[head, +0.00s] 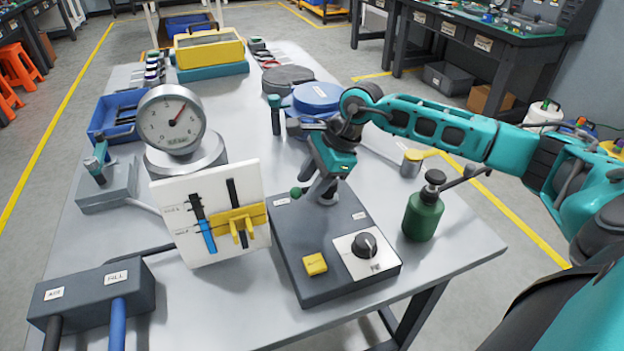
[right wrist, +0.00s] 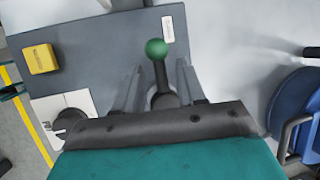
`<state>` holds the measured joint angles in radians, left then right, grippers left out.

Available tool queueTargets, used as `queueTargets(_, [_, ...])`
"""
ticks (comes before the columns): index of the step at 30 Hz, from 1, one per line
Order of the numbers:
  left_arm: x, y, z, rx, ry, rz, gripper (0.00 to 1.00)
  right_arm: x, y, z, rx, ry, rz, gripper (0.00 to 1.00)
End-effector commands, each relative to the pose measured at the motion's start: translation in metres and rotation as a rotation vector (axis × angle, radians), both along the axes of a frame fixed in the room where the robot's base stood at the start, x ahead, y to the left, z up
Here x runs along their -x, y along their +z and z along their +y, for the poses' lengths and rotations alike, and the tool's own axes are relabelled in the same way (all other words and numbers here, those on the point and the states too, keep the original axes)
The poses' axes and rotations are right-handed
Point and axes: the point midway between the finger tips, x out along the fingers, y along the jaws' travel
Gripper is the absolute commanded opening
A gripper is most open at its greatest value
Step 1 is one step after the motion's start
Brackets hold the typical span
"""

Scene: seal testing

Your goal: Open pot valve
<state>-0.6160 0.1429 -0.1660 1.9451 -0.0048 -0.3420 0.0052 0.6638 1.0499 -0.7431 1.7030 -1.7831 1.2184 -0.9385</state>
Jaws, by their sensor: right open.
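A lever with a green ball knob (head: 296,191) stands on the dark grey control box (head: 310,277) at the table's middle. My right gripper (head: 318,192) is low over the back of this box, just right of the knob. In the right wrist view, the green knob (right wrist: 156,48) and its dark stem lie between my two open fingers (right wrist: 160,85). I cannot tell whether either finger touches the stem. The stem's base is partly hidden by the gripper. A blue lidded pot (head: 316,96) stands behind my right wrist. My left gripper is not in view.
The box also bears a yellow button (head: 315,264) and a black knob (head: 364,245). A white panel with a yellow slider (head: 238,226) and a round gauge (head: 171,119) stand left. A green bottle (head: 424,215) stands right. The table's front right is clear.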

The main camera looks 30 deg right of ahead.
Motion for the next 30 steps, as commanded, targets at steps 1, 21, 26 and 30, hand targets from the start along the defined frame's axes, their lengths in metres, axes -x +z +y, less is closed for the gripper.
queueTargets(1, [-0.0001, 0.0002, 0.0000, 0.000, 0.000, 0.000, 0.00, 0.0001, -0.0001, 0.0001, 0.000, 0.000, 0.000, 0.40])
queueTargets(21, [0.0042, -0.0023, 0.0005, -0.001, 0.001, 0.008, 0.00, 0.0003, 0.0000, 0.0009, -0.002, 0.001, 0.000, 0.00])
queueTargets(26, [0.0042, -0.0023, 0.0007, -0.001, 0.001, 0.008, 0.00, 0.0005, -0.0002, 0.0014, -0.003, 0.001, 0.001, 0.00])
queueTargets(30, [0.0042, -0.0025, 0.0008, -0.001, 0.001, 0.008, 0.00, 0.0005, -0.0003, 0.0020, -0.005, 0.003, 0.001, 0.00])
